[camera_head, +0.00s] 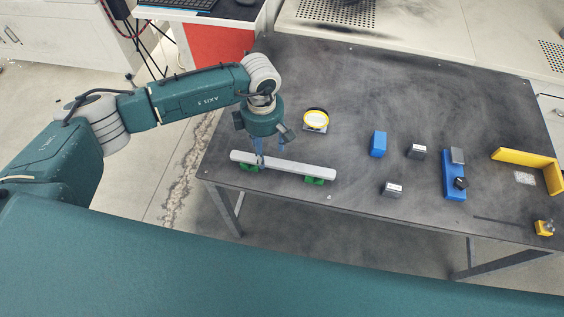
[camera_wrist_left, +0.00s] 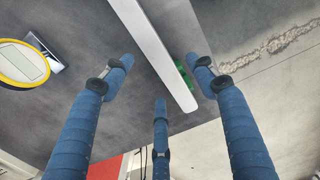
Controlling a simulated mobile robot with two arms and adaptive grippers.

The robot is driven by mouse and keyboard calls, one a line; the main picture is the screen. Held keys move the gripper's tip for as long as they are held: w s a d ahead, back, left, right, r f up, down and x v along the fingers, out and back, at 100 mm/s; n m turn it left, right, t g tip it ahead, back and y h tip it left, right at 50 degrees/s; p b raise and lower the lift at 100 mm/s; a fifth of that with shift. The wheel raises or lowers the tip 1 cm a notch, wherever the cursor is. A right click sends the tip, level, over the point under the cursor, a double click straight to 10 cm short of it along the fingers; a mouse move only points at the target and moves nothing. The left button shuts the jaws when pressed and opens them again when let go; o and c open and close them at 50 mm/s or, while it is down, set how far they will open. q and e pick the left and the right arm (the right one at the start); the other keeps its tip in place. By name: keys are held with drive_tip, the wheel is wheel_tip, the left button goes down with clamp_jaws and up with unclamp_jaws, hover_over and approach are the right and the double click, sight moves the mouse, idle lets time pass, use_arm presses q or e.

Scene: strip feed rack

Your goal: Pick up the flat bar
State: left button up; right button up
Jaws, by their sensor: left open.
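The flat bar (camera_head: 300,168) is a long pale grey strip near the table's front left edge. It lies across two green supports (camera_head: 314,181), one near each end. My left gripper (camera_head: 266,152) points down over the bar's left part, with its blue fingers apart and nothing held. In the left wrist view the bar (camera_wrist_left: 158,48) runs between the spread fingers (camera_wrist_left: 160,78). Whether any finger touches the bar cannot be told. One green support (camera_wrist_left: 185,72) shows beside the bar. My right gripper is not in view.
A yellow-rimmed round dial (camera_head: 316,117) stands behind the bar. Blue blocks (camera_head: 378,144), small grey blocks (camera_head: 391,188) and a yellow angled wall (camera_head: 525,158) are to the right. The table's front edge is close to the bar. The table's back middle is clear.

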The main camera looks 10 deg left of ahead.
sight(267, 158)
use_arm(q)
wheel_tip(267, 158, down, 4)
drive_tip(key=shift+w+f+p, duration=0.15)
drive_tip(key=shift+p, duration=0.4)
drive_tip(key=shift+c, duration=0.5)
clamp_jaws()
drive_tip(key=shift+w, duration=0.1)
